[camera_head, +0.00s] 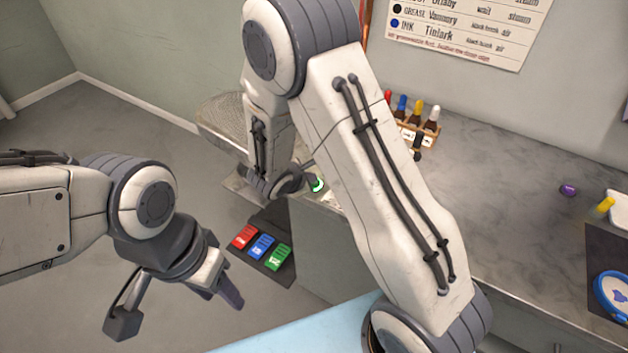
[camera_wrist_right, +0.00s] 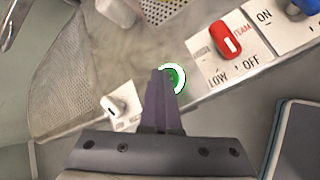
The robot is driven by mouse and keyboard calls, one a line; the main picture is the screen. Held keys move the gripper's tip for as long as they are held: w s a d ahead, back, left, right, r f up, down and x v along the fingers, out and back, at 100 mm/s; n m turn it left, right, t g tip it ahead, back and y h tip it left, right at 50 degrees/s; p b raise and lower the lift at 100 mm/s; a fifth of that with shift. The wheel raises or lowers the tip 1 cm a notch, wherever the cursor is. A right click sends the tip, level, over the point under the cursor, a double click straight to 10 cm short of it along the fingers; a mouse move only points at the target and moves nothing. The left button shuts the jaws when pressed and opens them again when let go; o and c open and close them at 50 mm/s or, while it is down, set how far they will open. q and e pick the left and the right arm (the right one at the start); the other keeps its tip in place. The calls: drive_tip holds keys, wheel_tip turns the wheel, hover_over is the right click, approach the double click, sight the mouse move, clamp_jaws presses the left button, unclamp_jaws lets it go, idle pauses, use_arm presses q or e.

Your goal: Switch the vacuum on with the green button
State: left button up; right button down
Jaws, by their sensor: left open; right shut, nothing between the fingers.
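The green button (camera_wrist_right: 179,79) with a white ring sits on the grey worktop in the right wrist view. It also shows in the head view (camera_head: 317,186), at the worktop's left end beside my right wrist. My right gripper (camera_wrist_right: 164,74) is shut and empty, its dark fingertips at the left side of the button and covering part of it. I cannot tell whether they touch it. My left gripper (camera_head: 228,292) is open and empty above the floor at the lower left of the head view, well away from the button.
A red switch (camera_wrist_right: 226,40) marked STEAM and a blue knob (camera_wrist_right: 309,6) lie right of the button. A white switch (camera_wrist_right: 117,108) and a perforated tray (camera_wrist_right: 72,82) lie left. Red (camera_head: 243,237), blue (camera_head: 262,247) and green (camera_head: 278,257) pedals are on the floor. Bottles (camera_head: 415,112) stand behind.

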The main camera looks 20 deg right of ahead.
drive_tip(key=shift+r+p, duration=2.1)
drive_tip(key=shift+r, duration=1)
drive_tip(key=s+a+r+m+g+y, duration=0.2)
drive_tip(key=s+a+r+m, duration=0.1)
drive_tip(key=s, duration=0.6)
drive_tip(key=s+a+r+m+g+y, duration=0.2)
drive_tip(key=s+a, duration=0.4)
drive_tip(key=s, duration=0.4)
drive_tip(key=s+a+r+m+g+y, duration=0.2)
drive_tip(key=s+a+r+m, duration=0.3)
drive_tip(key=s, duration=0.4)
drive_tip(key=shift+s+a+r+m+y, duration=0.25)
drive_tip(key=shift+a+r+m+y, duration=0.05)
drive_tip(key=shift+r+y, duration=0.55)
